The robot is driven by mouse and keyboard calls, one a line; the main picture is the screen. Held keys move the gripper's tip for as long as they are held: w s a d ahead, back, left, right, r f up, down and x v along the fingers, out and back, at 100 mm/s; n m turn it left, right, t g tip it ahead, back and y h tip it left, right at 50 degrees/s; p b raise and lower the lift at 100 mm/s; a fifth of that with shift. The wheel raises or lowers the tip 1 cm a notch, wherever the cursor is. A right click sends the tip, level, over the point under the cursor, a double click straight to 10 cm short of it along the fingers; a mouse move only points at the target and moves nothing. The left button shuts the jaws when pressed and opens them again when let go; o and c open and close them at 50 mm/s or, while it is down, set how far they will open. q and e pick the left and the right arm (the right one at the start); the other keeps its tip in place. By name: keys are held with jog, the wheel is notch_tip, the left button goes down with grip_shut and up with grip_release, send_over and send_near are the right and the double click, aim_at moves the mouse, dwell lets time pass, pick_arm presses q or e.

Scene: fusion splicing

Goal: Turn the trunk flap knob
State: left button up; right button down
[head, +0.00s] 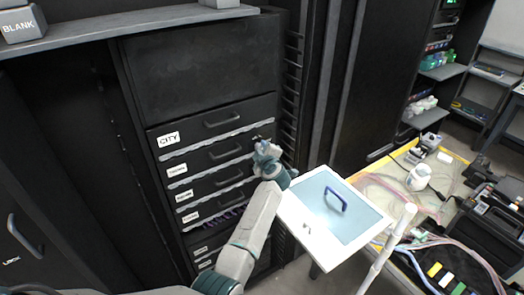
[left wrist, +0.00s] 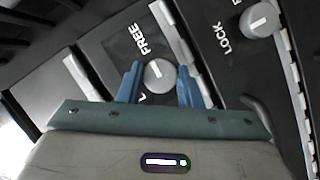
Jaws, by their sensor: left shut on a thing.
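A round grey knob (left wrist: 158,76) with a white pointer line sits on a dark flap front in the left wrist view. The word FREE is above it, and a partly hidden label starting with L is below left. My left gripper (left wrist: 160,69) has its two blue fingers on either side of this knob, shut on it. The other label texts are too small to read. My right gripper is not in view.
A second knob (left wrist: 259,20), beside the word LOCK, is close by at upper right in the wrist view. Flap handles (head: 222,121) stick out of the cabinet.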

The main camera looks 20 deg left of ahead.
pick_arm(q)
jog(key=shift+f, duration=0.15)
jog(key=shift+f+n+t+y+b, duration=0.15)
jog(key=shift+n+t+b, duration=0.5)
jog(key=shift+n+b, duration=1)
jog(key=shift+n+t+y+b, duration=0.15)
jog(key=shift+n+t+b, duration=0.5)
jog(key=shift+n+b, duration=0.95)
jog(key=shift+m, duration=0.25)
jog(key=o, duration=1)
jog(key=shift+s, duration=0.1)
